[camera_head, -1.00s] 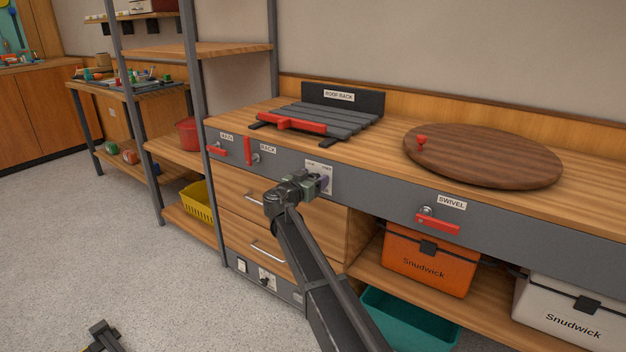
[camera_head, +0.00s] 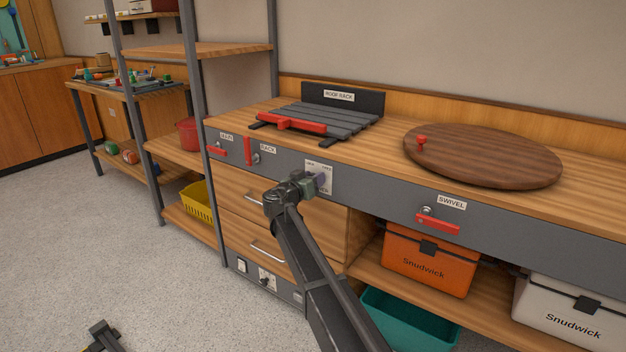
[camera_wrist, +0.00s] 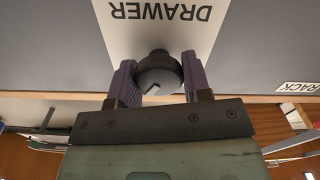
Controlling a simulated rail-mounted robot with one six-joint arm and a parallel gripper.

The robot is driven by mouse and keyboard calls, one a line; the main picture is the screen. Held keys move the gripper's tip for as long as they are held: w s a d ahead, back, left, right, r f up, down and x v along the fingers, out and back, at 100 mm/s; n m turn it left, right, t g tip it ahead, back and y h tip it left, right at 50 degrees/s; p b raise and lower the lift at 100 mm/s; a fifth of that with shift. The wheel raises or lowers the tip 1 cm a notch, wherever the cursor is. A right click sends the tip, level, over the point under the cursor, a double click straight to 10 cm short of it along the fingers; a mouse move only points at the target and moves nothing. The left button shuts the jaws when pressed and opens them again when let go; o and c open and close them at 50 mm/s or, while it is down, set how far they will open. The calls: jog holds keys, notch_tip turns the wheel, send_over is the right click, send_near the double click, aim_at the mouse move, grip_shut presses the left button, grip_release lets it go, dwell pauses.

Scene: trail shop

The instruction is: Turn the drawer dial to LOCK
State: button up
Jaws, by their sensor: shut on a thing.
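The drawer dial (camera_wrist: 158,75) is a dark round knob with a pale pointer mark, on a white plate marked DRAWER (camera_wrist: 165,25), upside down in the wrist view. The plate (camera_head: 318,174) is on the grey front of the bench in the head view; its small print is too small to read. My gripper (camera_wrist: 160,82) is at the dial, with one purple-grey finger on each side, shut on it. In the head view my gripper (camera_head: 318,183) hides much of the dial and lower plate.
Red levers stand on the same panel at MAIN (camera_head: 220,151) and RACK (camera_head: 249,150), with a red SWIVEL handle (camera_head: 438,224) at right. Wooden drawers (camera_head: 240,198) lie below. A slatted roof rack (camera_head: 325,118) and round board (camera_head: 485,155) are on the bench.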

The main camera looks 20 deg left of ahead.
jog(key=n, duration=0.4)
jog(key=shift+n, duration=0.3)
jog(key=n, duration=0.3)
jog(key=shift+a+f+n, duration=0.1)
jog(key=shift+n, duration=0.2)
jog(key=n, duration=0.3)
jog(key=shift+n, duration=0.3)
jog(key=shift+f+n, duration=0.1)
jog(key=shift+n, duration=1.8)
jog(key=o, duration=0.9)
jog(key=v, duration=1)
jog(key=shift+s+a, duration=0.1)
jog(key=shift+s, duration=0.3)
